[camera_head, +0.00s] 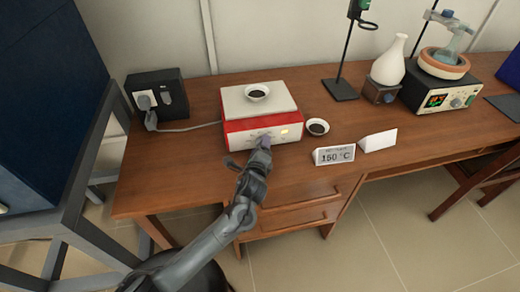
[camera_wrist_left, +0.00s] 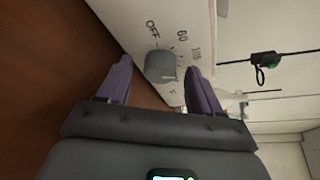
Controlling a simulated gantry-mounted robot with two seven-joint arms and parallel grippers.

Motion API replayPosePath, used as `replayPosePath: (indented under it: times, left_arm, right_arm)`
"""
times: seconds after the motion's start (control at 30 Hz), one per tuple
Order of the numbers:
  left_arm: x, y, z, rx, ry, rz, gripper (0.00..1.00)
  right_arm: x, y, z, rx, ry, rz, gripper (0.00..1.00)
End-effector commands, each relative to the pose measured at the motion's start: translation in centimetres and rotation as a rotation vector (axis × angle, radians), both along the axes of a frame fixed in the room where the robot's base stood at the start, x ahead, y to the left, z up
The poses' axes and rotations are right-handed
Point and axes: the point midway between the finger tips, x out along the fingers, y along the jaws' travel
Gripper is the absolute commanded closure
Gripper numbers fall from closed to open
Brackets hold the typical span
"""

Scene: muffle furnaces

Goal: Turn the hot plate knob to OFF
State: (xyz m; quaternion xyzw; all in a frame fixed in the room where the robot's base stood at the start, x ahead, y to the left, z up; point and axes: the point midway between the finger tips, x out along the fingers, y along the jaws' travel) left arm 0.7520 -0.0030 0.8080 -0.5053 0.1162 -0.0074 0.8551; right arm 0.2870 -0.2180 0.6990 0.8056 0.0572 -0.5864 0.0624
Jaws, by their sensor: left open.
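The hot plate (camera_head: 235,130) is a red and white box with a pale top on the wooden table. Its front panel fills the upper part of the left wrist view (camera_wrist_left: 120,22). The grey round knob (camera_wrist_left: 160,66) is on that panel, near printed OFF and 60 marks; I cannot tell where it points. My left gripper (camera_wrist_left: 158,72) is open, its two purple fingers on either side of the knob in the picture; contact is not clear. In the head view the left gripper (camera_head: 263,143) is at the hot plate's front and hides the knob. My right gripper is not in view.
A dish (camera_head: 257,92) sits on the hot plate and another dish (camera_head: 317,127) beside it. A 150 °C sign (camera_head: 333,155) and a blank white block (camera_head: 378,141) stand to the right. A black power box (camera_head: 157,95) is at the left.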

Motion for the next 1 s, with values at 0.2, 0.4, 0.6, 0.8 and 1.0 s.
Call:
replayPosePath:
  times: [0.2, 0.4, 0.6, 0.8, 1.0]
  left_arm:
    - [-1.1, 0.1, 0.3, 0.000, 0.001, 0.000, 0.35]
    - [-3.9, 0.6, 1.0, 0.000, 0.001, 0.000, 0.35]
    - [-7.3, 1.0, 1.6, 0.000, 0.002, -0.001, 0.35]
    - [-9.6, 1.3, 2.0, 0.000, 0.000, -0.001, 0.35]
    - [-10.5, 1.4, 2.0, 0.001, 0.001, -0.001, 0.35]
  right_arm:
    - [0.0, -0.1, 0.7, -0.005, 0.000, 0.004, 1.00]
    - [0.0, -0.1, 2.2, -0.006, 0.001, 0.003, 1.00]
    - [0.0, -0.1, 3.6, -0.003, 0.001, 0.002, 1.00]
    - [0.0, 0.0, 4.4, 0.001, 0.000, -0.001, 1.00]
    - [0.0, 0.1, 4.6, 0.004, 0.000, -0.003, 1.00]
